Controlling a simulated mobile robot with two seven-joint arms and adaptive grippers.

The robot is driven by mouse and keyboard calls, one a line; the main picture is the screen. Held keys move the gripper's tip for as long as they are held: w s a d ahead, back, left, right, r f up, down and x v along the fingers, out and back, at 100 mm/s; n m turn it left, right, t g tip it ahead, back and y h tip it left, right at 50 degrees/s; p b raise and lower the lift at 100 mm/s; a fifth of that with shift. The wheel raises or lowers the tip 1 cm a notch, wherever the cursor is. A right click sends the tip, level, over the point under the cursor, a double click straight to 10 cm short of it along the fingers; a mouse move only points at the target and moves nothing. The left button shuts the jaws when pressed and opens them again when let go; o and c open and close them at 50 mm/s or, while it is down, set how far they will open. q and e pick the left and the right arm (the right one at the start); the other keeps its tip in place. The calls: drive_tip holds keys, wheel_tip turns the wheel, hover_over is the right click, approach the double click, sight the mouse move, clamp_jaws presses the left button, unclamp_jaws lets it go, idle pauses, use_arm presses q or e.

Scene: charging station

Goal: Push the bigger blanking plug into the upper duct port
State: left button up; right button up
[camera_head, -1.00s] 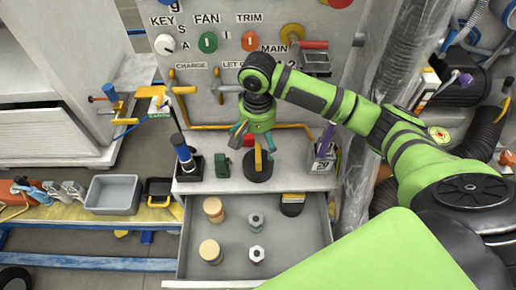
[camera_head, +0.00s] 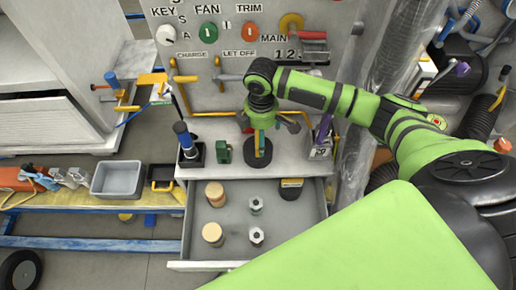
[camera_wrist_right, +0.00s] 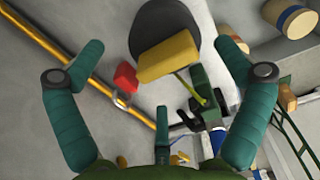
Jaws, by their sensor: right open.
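A black round disc with a yellow bar handle (camera_head: 257,154) lies on the grey worktop; it looks like the bigger blanking plug. In the right wrist view the yellow handle (camera_wrist_right: 168,57) shows on the dark disc. My right gripper (camera_head: 264,128) is over the disc in the head view. In the right wrist view its two teal fingers are spread wide (camera_wrist_right: 162,48), on either side of the handle and apart from it. It holds nothing. A smaller dark round piece with a yellow top (camera_head: 291,187) lies in the drawer. I cannot make out the duct port. My left gripper is not in view.
The open drawer (camera_head: 235,258) also holds two tan cylinders (camera_head: 213,234) and two hex-topped metal pieces (camera_head: 256,237). A blue-topped post (camera_head: 185,140) and a green block (camera_head: 223,152) stand left of the disc. A box with a purple tool (camera_head: 322,140) stands right. A labelled panel rises behind.

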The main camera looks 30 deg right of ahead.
sight(253, 155)
drive_tip(key=f, duration=0.3)
drive_tip(key=f+p, duration=0.1)
drive_tip(key=f, duration=0.1)
drive_tip(key=shift+a+f, duration=0.35)
drive_tip(key=shift+a, duration=0.05)
drive_tip(key=c, duration=1.1)
wheel_tip(253, 155, up, 10)
drive_tip(key=shift+w+b, duration=0.1)
drive_tip(key=shift+b, duration=0.35)
drive_tip(key=shift+a+r, duration=0.1)
drive_tip(key=shift+r, duration=0.35)
drive_tip(key=s+a+r+m, duration=0.2)
drive_tip(key=s+r+m, duration=0.4)
drive_tip(key=r+m, duration=0.5)
drive_tip(key=shift+a+r+m, duration=0.3)
drive_tip(key=shift+a+m, duration=0.1)
drive_tip(key=shift+m, duration=0.5)
